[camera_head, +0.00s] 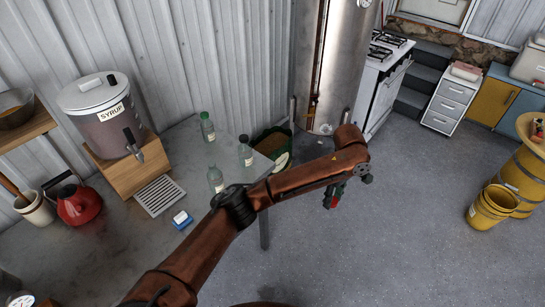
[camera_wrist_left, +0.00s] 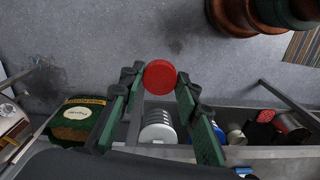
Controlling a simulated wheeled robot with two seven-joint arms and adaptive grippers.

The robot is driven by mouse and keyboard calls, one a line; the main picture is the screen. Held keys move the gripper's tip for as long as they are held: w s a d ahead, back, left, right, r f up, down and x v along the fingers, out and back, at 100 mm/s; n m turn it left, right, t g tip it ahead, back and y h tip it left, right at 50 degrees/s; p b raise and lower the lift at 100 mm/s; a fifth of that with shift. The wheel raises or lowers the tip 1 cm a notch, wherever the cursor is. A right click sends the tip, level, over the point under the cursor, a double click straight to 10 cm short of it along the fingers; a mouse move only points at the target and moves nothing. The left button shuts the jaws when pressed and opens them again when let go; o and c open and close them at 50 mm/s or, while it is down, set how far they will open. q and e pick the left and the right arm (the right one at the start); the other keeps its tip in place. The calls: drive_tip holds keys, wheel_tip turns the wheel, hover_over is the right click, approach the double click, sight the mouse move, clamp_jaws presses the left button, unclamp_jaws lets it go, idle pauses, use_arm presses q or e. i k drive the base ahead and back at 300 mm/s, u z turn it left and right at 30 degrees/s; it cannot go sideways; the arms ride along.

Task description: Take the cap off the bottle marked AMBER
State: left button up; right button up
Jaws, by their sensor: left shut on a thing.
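My left gripper (camera_head: 334,196) hangs over open floor to the right of the metal table, pointing down. It is shut on a round red cap (camera_wrist_left: 160,77), which sits between its green fingertips in the left wrist view. No bottle is attached to the cap as far as I can see. Three clear bottles stand upright on the table: one with a green cap (camera_head: 207,127), one with a black cap (camera_head: 246,151), and one nearer (camera_head: 215,180) whose top shows no coloured cap. Their labels are too small to read. My right gripper is out of view.
The metal table (camera_head: 110,210) also holds a syrup dispenser (camera_head: 100,112), a drip grate (camera_head: 160,195), a small blue-and-white item (camera_head: 181,219) and a red kettle (camera_head: 79,204). A green sack (camera_head: 272,143) is on the floor behind.

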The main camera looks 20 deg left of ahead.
sight(215, 175)
drive_tip(key=z, duration=0.3)
drive_tip(key=i, duration=0.85)
drive_tip(key=u, duration=0.6)
drive_tip(key=i, duration=1)
drive_tip(key=u, duration=0.95)
